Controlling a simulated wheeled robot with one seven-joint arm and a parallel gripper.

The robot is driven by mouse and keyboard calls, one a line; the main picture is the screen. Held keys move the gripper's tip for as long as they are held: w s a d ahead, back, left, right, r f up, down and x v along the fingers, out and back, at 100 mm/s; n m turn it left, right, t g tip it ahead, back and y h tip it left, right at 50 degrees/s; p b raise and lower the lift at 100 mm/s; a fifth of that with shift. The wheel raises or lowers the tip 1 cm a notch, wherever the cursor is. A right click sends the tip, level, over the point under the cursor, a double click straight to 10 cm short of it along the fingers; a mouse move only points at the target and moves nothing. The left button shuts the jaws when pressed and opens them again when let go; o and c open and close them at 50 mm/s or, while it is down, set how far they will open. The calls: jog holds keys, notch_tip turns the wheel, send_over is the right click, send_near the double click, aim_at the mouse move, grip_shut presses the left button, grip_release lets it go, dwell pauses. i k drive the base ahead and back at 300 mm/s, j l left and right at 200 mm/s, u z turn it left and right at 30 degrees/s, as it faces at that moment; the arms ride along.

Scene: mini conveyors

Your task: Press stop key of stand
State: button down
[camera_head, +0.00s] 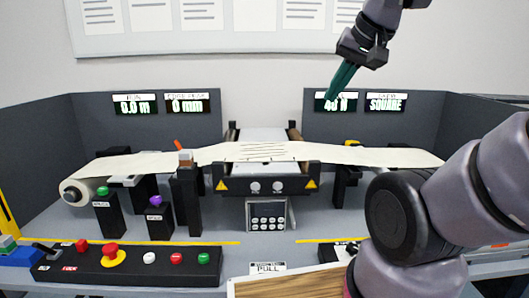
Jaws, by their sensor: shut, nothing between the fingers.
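The stand (265,180) is the dark central unit with rollers and a pale web running over it. Its front carries a small grey panel (267,214) with a screen and several keys. The key labels are too small to read, so I cannot tell which key is stop. My gripper (331,96) has green fingers, closed together with nothing between them. It is high at upper right, pointing down-left, in front of the right display, well apart from the panel.
A black console (130,262) at front left carries a red mushroom button (110,252) and several other buttons. Posts with a green button (103,191) and a purple button (155,200) stand left of the panel. A wooden board (290,284) lies in front. My arm covers the right side.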

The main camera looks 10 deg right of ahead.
aim_at(176, 258)
jog(key=u, duration=1.4)
